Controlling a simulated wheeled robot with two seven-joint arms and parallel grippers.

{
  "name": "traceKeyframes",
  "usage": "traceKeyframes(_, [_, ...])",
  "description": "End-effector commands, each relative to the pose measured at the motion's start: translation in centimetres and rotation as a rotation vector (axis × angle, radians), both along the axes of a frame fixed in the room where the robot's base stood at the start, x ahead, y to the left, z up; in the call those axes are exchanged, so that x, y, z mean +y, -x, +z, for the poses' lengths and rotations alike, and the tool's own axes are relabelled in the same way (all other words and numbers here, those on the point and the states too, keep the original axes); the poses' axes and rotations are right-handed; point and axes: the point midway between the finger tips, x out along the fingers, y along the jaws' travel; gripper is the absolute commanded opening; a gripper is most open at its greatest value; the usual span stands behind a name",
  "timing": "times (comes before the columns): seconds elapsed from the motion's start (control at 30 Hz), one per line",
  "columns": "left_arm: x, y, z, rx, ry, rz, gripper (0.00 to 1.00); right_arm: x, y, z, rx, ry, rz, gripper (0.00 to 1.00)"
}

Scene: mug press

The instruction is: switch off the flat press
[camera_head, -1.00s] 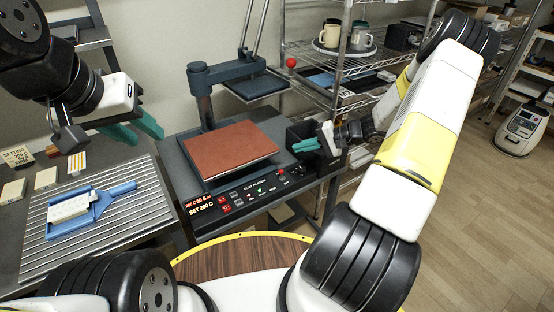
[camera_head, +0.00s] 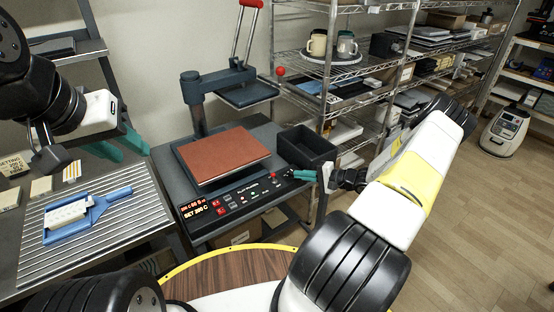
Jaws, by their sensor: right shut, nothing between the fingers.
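The flat press (camera_head: 200,99) stands on a dark stand, its upper plate swung up and to the side of the reddish-brown pad (camera_head: 222,153). Its front control panel (camera_head: 238,197) has lit red digits reading "SET 200 C" at the left, small buttons in the middle and a red knob or switch near the right end. My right gripper (camera_head: 304,175) is shut and empty, its teal fingertips close to the right end of the panel; I cannot tell whether they touch it. My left gripper (camera_head: 124,147) is open and empty above the ribbed mat, left of the press.
A black open bin (camera_head: 306,147) stands right of the pad. A wire shelf (camera_head: 345,75) holding mugs stands behind. A round wood-topped surface (camera_head: 225,272) is in front.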

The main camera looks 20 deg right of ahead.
Motion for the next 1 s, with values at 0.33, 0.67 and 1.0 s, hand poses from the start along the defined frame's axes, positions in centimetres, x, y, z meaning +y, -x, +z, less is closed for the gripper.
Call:
traceKeyframes(0.33, [0.0,0.0,0.0,0.0,0.0,0.0,0.36,4.4,-3.9,-1.7,0.0,-0.002,0.004,0.0])
traceKeyframes(0.67, [0.0,0.0,0.0,0.0,0.0,0.0,0.36,6.6,-6.1,-2.6,0.0,0.0,0.002,0.0])
traceKeyframes(1.0, [0.0,0.0,0.0,0.0,0.0,0.0,0.36,6.6,-6.1,-2.6,0.0,-0.001,0.002,0.0])
